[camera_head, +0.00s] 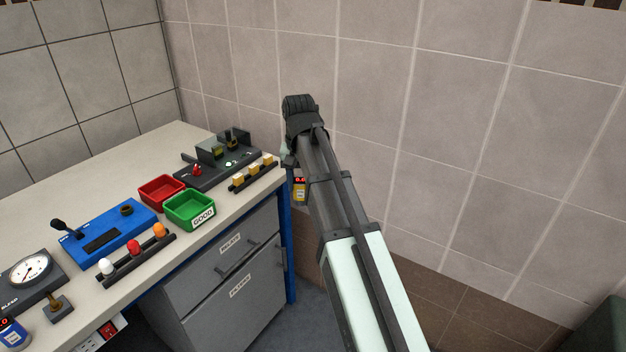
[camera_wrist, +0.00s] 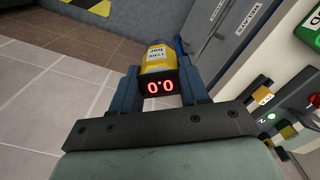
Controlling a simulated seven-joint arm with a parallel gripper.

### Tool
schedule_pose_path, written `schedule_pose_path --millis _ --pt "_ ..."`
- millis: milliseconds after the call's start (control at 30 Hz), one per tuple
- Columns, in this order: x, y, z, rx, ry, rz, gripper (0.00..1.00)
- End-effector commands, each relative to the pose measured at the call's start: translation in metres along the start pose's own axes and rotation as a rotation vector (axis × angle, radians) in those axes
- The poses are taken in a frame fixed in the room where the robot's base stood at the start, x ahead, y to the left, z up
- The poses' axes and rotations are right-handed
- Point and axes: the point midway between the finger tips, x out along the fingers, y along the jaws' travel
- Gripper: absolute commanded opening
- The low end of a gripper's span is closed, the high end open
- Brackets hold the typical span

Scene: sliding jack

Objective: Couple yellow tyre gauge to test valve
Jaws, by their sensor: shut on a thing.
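The yellow tyre gauge (camera_wrist: 160,64) is held between the blue fingers of my gripper (camera_wrist: 158,75) in the wrist view. Its red display reads 0.0. In the head view the gauge (camera_head: 299,190) hangs in the air just off the bench's right end, apart from everything on the bench; my arm hides most of the gripper. A small brass fitting on a dark base (camera_head: 58,306) stands at the bench's front left. It may be the test valve, but I cannot tell for sure.
A second gauge, blue (camera_head: 12,333), stands at the lower left. The bench (camera_head: 95,165) also holds a dial, a blue box, knob rack, red bin (camera_head: 161,190), green bin (camera_head: 190,209) and dark fixture (camera_head: 215,162). Tiled wall (camera_head: 380,100) stands close behind my arm.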

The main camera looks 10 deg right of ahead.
Motion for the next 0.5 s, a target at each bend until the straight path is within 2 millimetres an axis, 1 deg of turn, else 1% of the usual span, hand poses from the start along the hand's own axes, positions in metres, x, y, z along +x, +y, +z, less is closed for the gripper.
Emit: schedule_pose_path --millis 167,500 --pt "0.0 -0.038 0.013 -0.062 -0.001 0.0 0.13" --pt "0.001 -0.134 0.054 -0.222 -0.003 0.001 0.13"
